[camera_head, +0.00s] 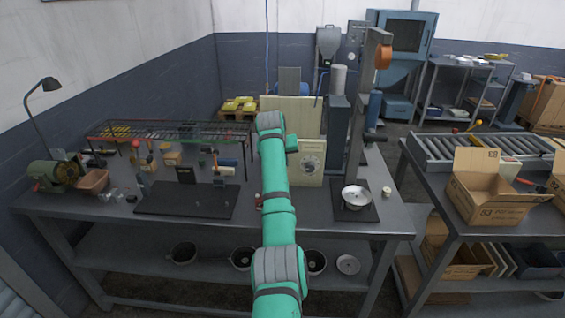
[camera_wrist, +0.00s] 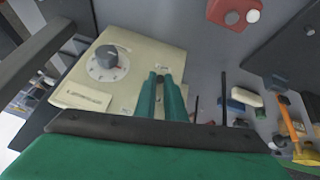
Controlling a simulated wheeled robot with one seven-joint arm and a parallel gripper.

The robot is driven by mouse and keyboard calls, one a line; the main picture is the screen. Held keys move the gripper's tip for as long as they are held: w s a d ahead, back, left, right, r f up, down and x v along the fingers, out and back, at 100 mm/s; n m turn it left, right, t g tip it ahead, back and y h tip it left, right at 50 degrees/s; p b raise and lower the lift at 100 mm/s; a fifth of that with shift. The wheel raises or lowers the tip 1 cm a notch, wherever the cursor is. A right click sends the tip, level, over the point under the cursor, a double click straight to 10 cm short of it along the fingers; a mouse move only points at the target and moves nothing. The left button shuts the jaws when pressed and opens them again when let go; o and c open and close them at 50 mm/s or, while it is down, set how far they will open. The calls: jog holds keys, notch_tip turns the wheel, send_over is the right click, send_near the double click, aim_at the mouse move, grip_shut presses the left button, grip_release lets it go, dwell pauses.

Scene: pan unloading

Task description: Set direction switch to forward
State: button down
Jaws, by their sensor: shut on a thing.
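The cream control box (camera_wrist: 72,92) fills the left of the wrist view, with a large grey dial (camera_wrist: 107,56) and a label plate on its face. My gripper (camera_wrist: 161,74) has its two green fingers close together at the box's right part. They are shut on a small dark switch (camera_wrist: 160,79), which is mostly hidden between the fingertips; its setting cannot be read. In the head view the cream box (camera_head: 312,158) stands on the bench just right of my arm, and my fingertips cannot be made out there.
A red box with pale buttons (camera_wrist: 236,13) is at the top of the wrist view. A grey post (camera_head: 357,110) and a round metal pan (camera_head: 356,197) stand right of the box. A dark mat (camera_head: 188,200) and a wire rack (camera_head: 170,132) lie to the left.

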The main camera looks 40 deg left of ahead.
jog(key=c, duration=1.8)
grip_release()
jog(key=shift+c, duration=0.2)
jog(key=v, duration=1)
jog(key=shift+s+r, duration=0.25)
jog(key=shift+r, duration=0.05)
